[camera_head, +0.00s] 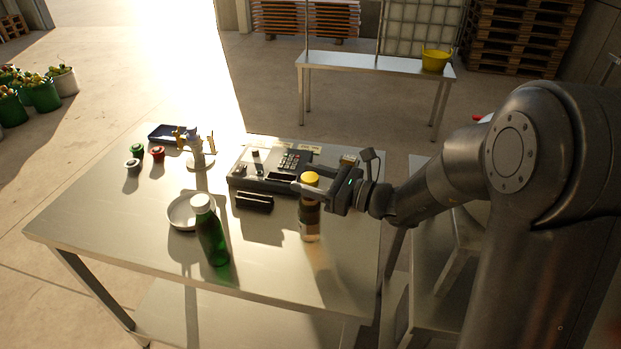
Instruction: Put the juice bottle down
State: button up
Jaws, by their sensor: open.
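A clear bottle with a yellow cap and a dark label (310,221) stands upright near the right side of the steel table (130,235). It looks like the juice bottle. My gripper (312,193) comes in from the right at the height of the bottle's upper part. Its jaws are open, with a finger on either side of the bottle or close to it; I cannot tell whether they touch. The bottle's base appears to rest on the tabletop. A green bottle with a white cap (212,238) stands upright to the left, nearer the front edge.
A white bowl (180,214) sits behind the green bottle. Small jars (157,154), a stand (197,155) and a blue tray (166,133) are at the back left. The left front tabletop is clear.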

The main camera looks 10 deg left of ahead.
jog(key=shift+r, duration=0.1)
jog(key=shift+d+r, duration=0.1)
jog(key=shift+d, duration=0.05)
jog(key=v, duration=0.5)
notch_tip(320, 180, up, 7)
jog(key=s+d+f+n+g+h, duration=0.1)
jog(key=s+d+f+n+h, duration=0.2)
jog(key=s+n, duration=0.35)
jog(key=s+d+n+g+h, duration=0.25)
jog(key=s+n+h, duration=0.25)
jog(key=s, duration=0.3)
jog(key=s+d+n+t+h, duration=0.2)
jog(key=d+n+h, duration=0.2)
jog(key=d, duration=0.4)
jog(key=s+d+n+t+h, duration=0.3)
jog(key=d+n+h, duration=0.2)
jog(key=d, duration=0.4)
jog(key=shift+s+h, duration=0.2)
jog(key=shift+h, duration=0.1)
